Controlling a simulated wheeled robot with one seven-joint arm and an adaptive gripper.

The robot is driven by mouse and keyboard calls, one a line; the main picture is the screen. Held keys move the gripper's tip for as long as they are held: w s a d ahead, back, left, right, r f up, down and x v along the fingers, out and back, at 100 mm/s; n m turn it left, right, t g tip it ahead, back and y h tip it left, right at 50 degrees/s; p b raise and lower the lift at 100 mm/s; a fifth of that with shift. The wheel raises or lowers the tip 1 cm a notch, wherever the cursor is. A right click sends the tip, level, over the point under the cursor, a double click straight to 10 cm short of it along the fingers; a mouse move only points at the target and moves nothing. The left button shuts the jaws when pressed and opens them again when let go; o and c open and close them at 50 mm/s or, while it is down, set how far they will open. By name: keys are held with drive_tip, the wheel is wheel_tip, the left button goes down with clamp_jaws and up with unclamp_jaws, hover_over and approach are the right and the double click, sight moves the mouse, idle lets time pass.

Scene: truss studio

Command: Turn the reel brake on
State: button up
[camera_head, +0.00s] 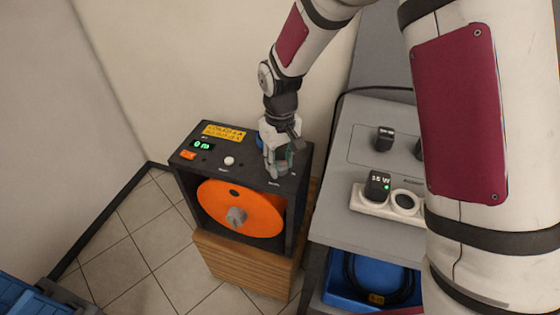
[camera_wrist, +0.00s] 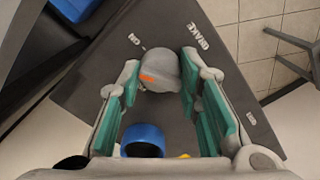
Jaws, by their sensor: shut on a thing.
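The reel brake knob (camera_wrist: 160,69) is a grey round knob with an orange mark on it, in the wrist view. It stands on the dark top panel (camera_wrist: 85,85), close to a printed BRAKE label and a shorter label that seems to read ON. My gripper (camera_wrist: 161,72) has its green-padded fingers on both sides of the knob and is shut on it. In the head view my gripper (camera_head: 277,168) reaches down to the right part of the reel unit's top (camera_head: 185,153) and hides the knob. The orange reel (camera_head: 225,199) sits in the unit's open front.
A blue round part (camera_wrist: 143,139) is close beside the knob. The unit's top also has a green display (camera_head: 202,145), a white button (camera_head: 229,161) and a yellow label (camera_head: 223,132). A grey bench (camera_head: 335,225) with a power strip (camera_head: 372,206) stands to the right.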

sight(280, 162)
drive_tip(key=m, duration=0.4)
drive_tip(key=shift+m+p, duration=0.3)
drive_tip(key=shift+m, duration=0.4)
drive_tip(key=o, duration=1.1)
drive_tip(key=shift+o, duration=0.2)
wheel_tip(280, 162, up, 12)
